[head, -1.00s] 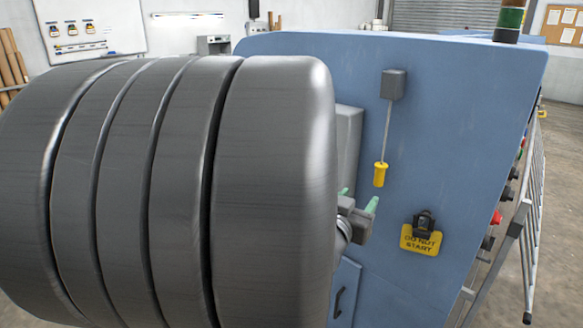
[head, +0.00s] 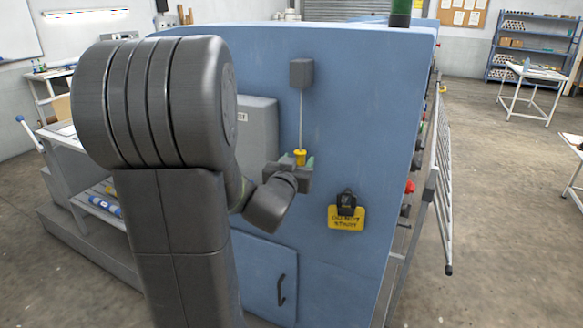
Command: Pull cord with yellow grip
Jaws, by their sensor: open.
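The pull cord (head: 301,119) hangs straight down from a dark grey box (head: 301,73) on the blue machine panel. Its yellow grip (head: 300,157) is at the cord's lower end. My gripper (head: 298,164) is open at the grip's height, with its green-tipped fingers showing on either side of the grip in the picture. The gripper body hides the grip's lower part. I cannot tell whether the fingers touch it.
A yellow "do not start" tag with a black lock (head: 346,213) hangs right of my gripper. Red and black buttons (head: 407,187) and a metal barrier (head: 440,195) line the machine's right side. A grey box (head: 257,130) sits left of the cord.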

